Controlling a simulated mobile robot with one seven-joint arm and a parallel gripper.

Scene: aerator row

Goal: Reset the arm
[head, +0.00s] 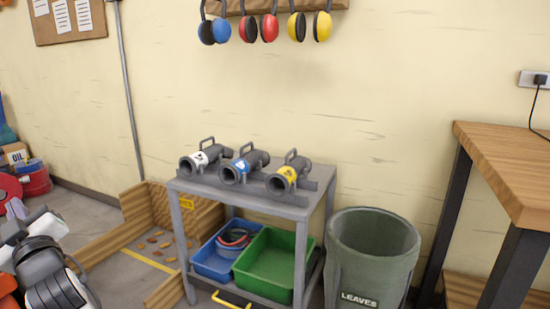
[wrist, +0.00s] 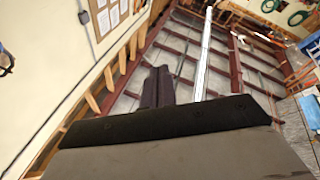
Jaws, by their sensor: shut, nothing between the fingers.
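My gripper (wrist: 158,88) shows in the wrist view with its dark fingers together and nothing between them. It points up toward the ceiling beams, well away from any object. In the head view, a white and black part of my arm stands at the lower left edge; I cannot make out the fingertips there.
A grey cart (head: 325,180) carries three grey tube-shaped units with white, blue and yellow labels. Its lower shelf holds a blue bin (head: 205,262) and a green bin (head: 268,262). A leaves barrel (head: 372,265) and wooden table (head: 505,165) stand right. Low wooden boards (head: 105,243) border leaves.

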